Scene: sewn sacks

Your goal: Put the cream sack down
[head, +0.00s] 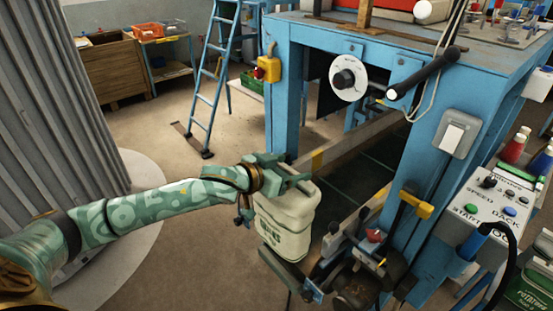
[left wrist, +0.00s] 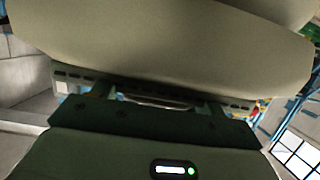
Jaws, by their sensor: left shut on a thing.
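The cream sack (head: 287,222) hangs upright under my left gripper (head: 284,183) in the head view, with printed lettering low on its front. My left gripper is shut on the top of the sack. The sack is beside the blue machine, just above or on a dark ledge at its near end; I cannot tell whether it touches. In the left wrist view a large smooth pale surface, apparently the sack (left wrist: 170,45), fills the upper part, and the fingertips are hidden. My right gripper is not in view.
The blue machine (head: 285,95) stands close on the right, with a handwheel (head: 348,78), a dark bed and yellow-handled lever (head: 416,204). A control panel (head: 490,205) is at far right. A blue ladder (head: 208,85) stands behind. Open floor (head: 190,250) lies left of the sack.

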